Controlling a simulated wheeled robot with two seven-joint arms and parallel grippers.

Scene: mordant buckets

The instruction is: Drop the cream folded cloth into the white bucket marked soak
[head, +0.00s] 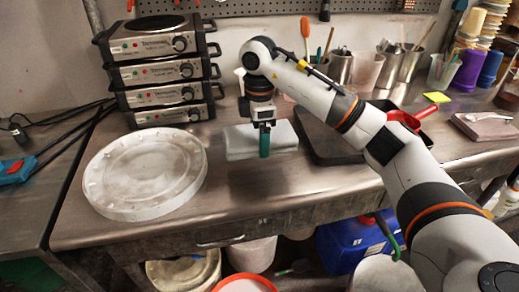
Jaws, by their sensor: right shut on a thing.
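The pale cream folded cloth (238,143) is at the worktop's middle, behind the front edge. My right gripper (264,152) points down at it, with a green finger part in front of the cloth. It is shut on the cloth; the exact grip is partly hidden, and I cannot tell whether the cloth is lifted. No soak marking is readable. My left gripper is out of view.
A round white lid (145,174) covers the worktop's left part. Stacked hot plates (160,72) stand behind it. A cream tub (184,270) and blue canister (350,243) are below.

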